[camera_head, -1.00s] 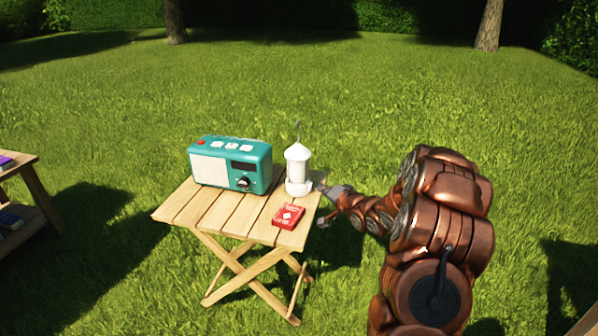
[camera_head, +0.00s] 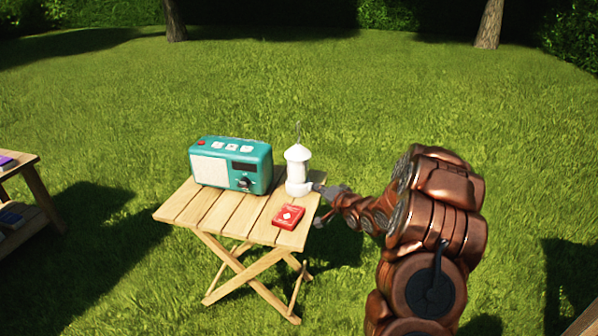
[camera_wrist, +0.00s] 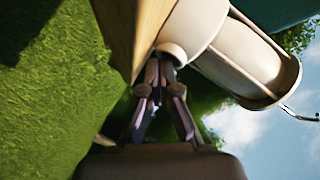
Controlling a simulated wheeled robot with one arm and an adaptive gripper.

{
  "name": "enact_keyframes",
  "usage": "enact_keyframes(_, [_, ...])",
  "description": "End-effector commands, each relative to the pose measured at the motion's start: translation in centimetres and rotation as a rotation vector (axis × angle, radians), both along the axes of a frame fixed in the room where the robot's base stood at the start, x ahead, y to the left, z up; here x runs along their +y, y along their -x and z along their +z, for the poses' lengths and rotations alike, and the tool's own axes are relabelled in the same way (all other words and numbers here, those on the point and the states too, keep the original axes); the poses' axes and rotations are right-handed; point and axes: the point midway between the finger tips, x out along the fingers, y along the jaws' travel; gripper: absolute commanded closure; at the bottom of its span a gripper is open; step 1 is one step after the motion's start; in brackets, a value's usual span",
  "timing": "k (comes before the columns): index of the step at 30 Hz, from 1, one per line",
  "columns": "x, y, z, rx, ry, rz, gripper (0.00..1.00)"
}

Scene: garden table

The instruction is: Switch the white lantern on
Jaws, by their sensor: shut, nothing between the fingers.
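The white lantern (camera_head: 298,170) stands upright at the right rear of the small wooden table (camera_head: 211,214), with a thin handle on top. In the wrist view the lantern (camera_wrist: 238,58) appears sideways, its base close in front of the fingers. My gripper (camera_head: 320,190) comes in from the right at the height of the lantern's base. In the wrist view my gripper (camera_wrist: 163,62) is shut and empty, with its fingertips at the edge of the lantern base. I cannot tell whether they touch it.
A teal radio (camera_head: 231,164) stands left of the lantern. A red card box (camera_head: 288,216) lies in front of it near the table's edge. Another wooden table (camera_head: 37,184) is at the far left. Open grass surrounds the table.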

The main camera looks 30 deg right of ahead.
Motion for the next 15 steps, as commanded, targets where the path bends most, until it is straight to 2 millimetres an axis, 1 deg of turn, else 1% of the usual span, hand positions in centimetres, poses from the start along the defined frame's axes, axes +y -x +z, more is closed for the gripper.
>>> enact_keyframes(8, [-0.02, 0.02, 0.07, 0.000, 0.000, 0.000, 1.00])
enact_keyframes(15, [-0.56, 0.47, 0.25, 0.002, 0.001, -0.001, 1.00])
